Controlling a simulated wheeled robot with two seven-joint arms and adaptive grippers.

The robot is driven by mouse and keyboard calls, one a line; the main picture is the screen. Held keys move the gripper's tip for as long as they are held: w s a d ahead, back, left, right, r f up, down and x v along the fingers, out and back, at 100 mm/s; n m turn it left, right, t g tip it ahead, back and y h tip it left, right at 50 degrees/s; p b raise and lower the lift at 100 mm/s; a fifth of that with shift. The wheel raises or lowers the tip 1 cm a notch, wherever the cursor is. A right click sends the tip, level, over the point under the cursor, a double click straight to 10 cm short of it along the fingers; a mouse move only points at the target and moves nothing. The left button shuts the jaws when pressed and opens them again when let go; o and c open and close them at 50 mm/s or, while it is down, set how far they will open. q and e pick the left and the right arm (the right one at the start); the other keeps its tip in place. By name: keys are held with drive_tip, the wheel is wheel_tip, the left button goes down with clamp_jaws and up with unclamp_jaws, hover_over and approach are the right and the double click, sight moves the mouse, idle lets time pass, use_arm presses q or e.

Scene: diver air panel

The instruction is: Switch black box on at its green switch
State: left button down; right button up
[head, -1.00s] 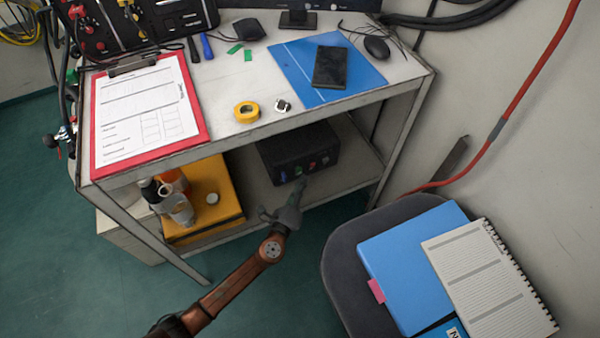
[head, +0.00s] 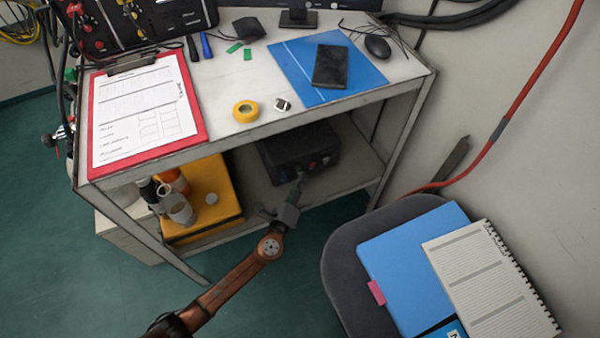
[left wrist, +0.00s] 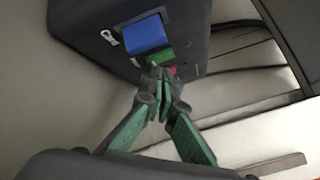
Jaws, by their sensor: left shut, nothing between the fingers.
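The black box (head: 299,150) sits on the shelf under the table, its front facing me. In the left wrist view the box (left wrist: 185,20) shows a blue switch (left wrist: 146,34), with the green switch (left wrist: 160,55) beside it and a bit of red past that. My left gripper (head: 298,180) is shut and empty, its tips at the box's front. In the left wrist view the gripper's tips (left wrist: 158,75) are right at the green switch and partly cover it. I cannot tell whether they touch it or which way it is set. My right gripper is not in view.
A yellow case (head: 215,190) with bottles and a cup stands left on the shelf. The tabletop edge lies above the box. A chair (head: 345,235) with a blue folder (head: 410,260) and a notebook (head: 485,275) stands at the right.

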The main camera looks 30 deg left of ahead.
use_arm(q)
drive_tip(key=shift+w+a, duration=0.2)
idle(0.3)
drive_tip(key=shift+s+d, duration=0.1)
drive_tip(key=shift+s+d, duration=0.35)
drive_tip(key=shift+d, duration=0.15)
idle(0.3)
drive_tip(key=shift+s+d+r+p, duration=0.15)
drive_tip(key=shift+s+d+p, duration=0.05)
drive_tip(key=shift+s+d, duration=0.4)
drive_tip(key=shift+s+d+r+p, duration=0.2)
drive_tip(key=shift+s+d, duration=0.2)
drive_tip(key=shift+d, duration=0.25)
drive_tip(key=shift+s+d, duration=0.55)
drive_tip(key=shift+d, duration=0.1)
